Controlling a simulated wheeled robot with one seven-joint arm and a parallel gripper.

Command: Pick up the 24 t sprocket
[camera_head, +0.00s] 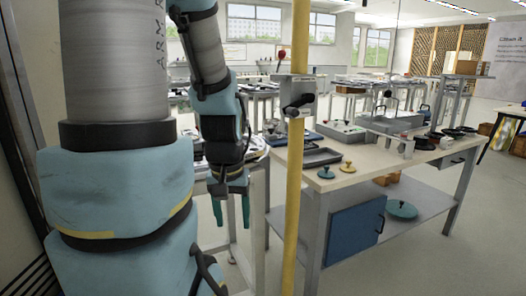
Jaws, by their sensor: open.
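My gripper (231,210) hangs down left of the workbench, open and empty, its two teal fingers apart. It is clear of the bench top. No tooth count or label is readable, so I cannot tell which part is the 24 t sprocket. A small teal disc with a knob (326,173) and a yellow disc with a knob (347,167) lie near the front left corner of the bench top (375,176). Dark round parts (424,143) lie at its right end. A larger teal disc (401,210) lies on the lower shelf.
A yellow post (295,150) stands between my gripper and the bench. A dark tray (321,157), grey boxes and a white block (403,147) occupy the bench top. Open floor (480,245) lies to the right.

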